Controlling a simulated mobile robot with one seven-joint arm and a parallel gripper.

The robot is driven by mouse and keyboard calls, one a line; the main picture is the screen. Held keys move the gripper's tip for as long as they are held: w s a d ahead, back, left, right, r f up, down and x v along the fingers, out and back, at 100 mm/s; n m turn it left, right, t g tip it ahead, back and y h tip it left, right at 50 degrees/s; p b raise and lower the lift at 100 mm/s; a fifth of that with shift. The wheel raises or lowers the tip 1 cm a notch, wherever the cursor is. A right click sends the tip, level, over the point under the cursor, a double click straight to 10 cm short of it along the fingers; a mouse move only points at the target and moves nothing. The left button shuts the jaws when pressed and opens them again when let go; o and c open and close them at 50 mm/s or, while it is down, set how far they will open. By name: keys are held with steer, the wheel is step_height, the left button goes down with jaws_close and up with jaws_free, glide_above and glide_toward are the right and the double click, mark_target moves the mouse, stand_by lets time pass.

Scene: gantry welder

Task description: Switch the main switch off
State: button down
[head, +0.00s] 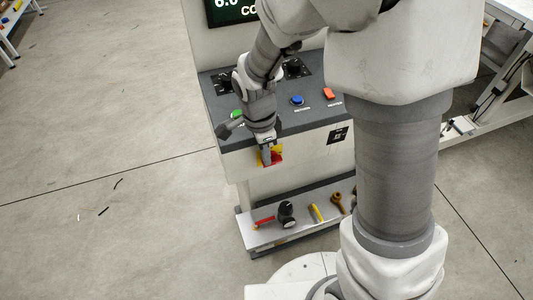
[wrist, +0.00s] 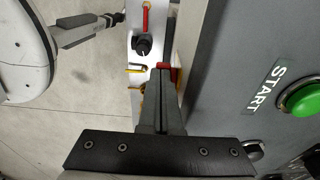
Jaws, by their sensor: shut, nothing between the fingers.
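The main switch (head: 276,158) is a red handle on a yellow plate on the front face of the console, below the sloped panel. In the wrist view, red of the switch (wrist: 174,75) shows just beside my fingertips, partly hidden by them. My gripper (head: 266,160) points down in front of the switch with its fingers shut and nothing between them. In the wrist view my gripper (wrist: 161,72) also appears closed. The fingers overlap the switch in the head view; I cannot tell whether they touch it. The handle's exact angle is partly hidden.
The console panel carries a green START button (wrist: 300,97), a blue button (head: 297,100) and a red-orange button (head: 329,94). A display (head: 232,12) stands above. A low shelf (head: 262,237) with several tools lies below.

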steer(key=shift+a+f+h, duration=0.1)
steer(key=shift+a+h, duration=0.05)
steer(key=shift+h, duration=0.25)
steer(key=shift+s+a+f+t+h+b, duration=0.25)
steer(key=shift+a+f+h+b, duration=0.4)
steer(key=shift+b, duration=1.15)
steer(key=shift+a+f+b, duration=0.15)
steer(key=shift+f+b, duration=0.15)
steer(key=shift+w+d+r, duration=0.1)
steer(key=shift+d+r, duration=0.05)
steer(key=shift+d, duration=0.25)
steer(key=shift+w+d+r, duration=0.1)
steer(key=shift+d+r, duration=0.05)
steer(key=shift+d, duration=0.25)
steer(key=shift+a, duration=0.1)
